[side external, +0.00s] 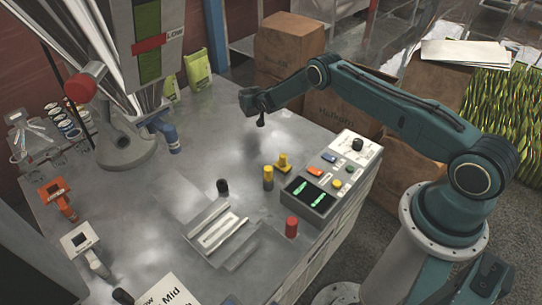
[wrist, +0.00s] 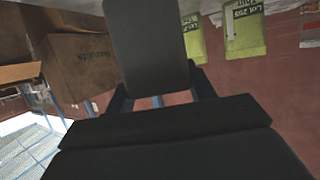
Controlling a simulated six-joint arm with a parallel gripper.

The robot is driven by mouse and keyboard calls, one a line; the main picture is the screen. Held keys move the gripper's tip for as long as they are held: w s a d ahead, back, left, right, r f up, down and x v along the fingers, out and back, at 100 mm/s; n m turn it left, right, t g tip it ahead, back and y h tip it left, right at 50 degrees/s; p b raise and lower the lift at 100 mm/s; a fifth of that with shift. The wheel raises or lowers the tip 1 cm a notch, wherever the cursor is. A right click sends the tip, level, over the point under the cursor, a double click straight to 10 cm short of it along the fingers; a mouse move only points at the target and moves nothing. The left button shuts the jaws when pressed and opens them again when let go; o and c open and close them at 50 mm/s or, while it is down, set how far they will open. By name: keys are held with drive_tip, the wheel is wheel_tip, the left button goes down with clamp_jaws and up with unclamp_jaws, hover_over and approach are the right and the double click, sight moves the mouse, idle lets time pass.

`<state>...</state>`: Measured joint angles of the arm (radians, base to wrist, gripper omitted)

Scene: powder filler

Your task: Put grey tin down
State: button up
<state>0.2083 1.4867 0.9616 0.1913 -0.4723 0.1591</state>
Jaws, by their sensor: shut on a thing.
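My gripper (side external: 254,105) is raised above the back middle of the grey metal table (side external: 215,140), well clear of its top. In the wrist view, a dark grey slab with rounded corners, which looks like the grey tin (wrist: 145,45), sits between the two fingers of my gripper (wrist: 160,95). The gripper is shut on it. In the side view the tin is too small and dark to tell apart from the gripper. A soft dark shadow lies on the table below.
A control box (side external: 335,178) stands on the right edge. Yellow cylinder (side external: 268,178), yellow stepped piece (side external: 283,163), black cylinder (side external: 222,187) and red cylinder (side external: 291,227) stand near a metal tray (side external: 217,232). The filler (side external: 125,145) is at left, green bags (side external: 197,70) behind. The table's back middle is clear.

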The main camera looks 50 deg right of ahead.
wheel_tip(320, 180, up, 12)
idle(0.5)
drive_tip(key=shift+a+f, duration=0.1)
drive_tip(key=shift+f, duration=0.05)
idle(0.4)
drive_tip(key=s+a+r+n+y, duration=0.2)
drive_tip(key=s+a, duration=0.8)
drive_tip(key=s, duration=0.3)
drive_tip(key=s+a+r+n+t+y, duration=0.1)
drive_tip(key=s+a+r+n+y, duration=0.1)
drive_tip(key=s+a, duration=0.8)
drive_tip(key=s+r+y, duration=0.1)
drive_tip(key=s, duration=0.1)
drive_tip(key=shift+s, duration=0.4)
drive_tip(key=shift+a+r, duration=0.1)
drive_tip(key=shift+r, duration=0.05)
drive_tip(key=v, duration=0.4)
drive_tip(key=shift+s+r, duration=0.25)
